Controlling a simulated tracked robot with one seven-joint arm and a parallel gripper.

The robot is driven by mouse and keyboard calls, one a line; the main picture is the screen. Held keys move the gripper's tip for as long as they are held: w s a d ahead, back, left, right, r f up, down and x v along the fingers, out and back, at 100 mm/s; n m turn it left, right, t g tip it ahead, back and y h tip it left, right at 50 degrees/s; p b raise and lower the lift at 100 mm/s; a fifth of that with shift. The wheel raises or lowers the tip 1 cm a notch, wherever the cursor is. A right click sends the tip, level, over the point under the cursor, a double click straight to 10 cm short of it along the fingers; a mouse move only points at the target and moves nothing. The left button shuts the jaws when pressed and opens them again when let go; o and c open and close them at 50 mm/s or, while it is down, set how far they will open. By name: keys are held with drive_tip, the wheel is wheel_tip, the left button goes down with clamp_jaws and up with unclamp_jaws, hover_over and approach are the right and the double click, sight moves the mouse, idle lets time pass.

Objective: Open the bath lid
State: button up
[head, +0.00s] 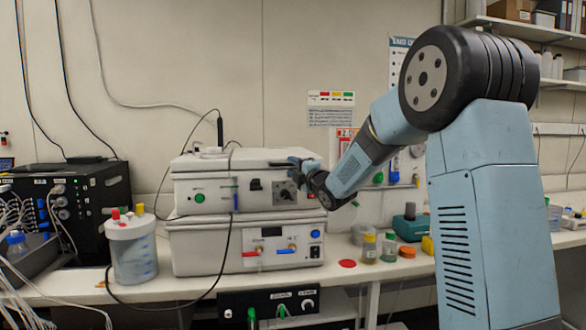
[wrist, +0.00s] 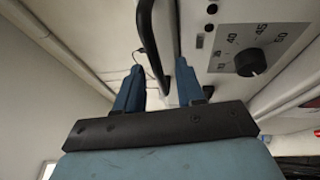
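The bath (head: 215,190) is the upper of two stacked white boxes in the head view, with a dial (head: 285,190) on its front. Its flat lid (head: 225,160) looks closed. My gripper (head: 299,164) is at the lid's right front, above the dial; the fingers are small and dark there. In the wrist view my gripper (wrist: 160,66) has two blue fingers standing apart. A black bar handle (wrist: 147,35) runs between them, with space visible beside it; whether either finger touches it I cannot tell. The dial (wrist: 250,62) is to the right of the fingers.
Another white box (head: 200,245) stands under the bath. A lidded white vessel (head: 132,250) and a black unit (head: 75,205) are to the left. Small bottles (head: 389,247) and a red disc (head: 347,263) lie right of the boxes. A cable hangs across the bath's front.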

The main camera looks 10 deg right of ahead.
drive_tip(key=shift+w+a+r, duration=0.1)
drive_tip(key=shift+w+a, duration=0.1)
drive_tip(key=shift+w, duration=0.15)
clamp_jaws()
idle(0.6)
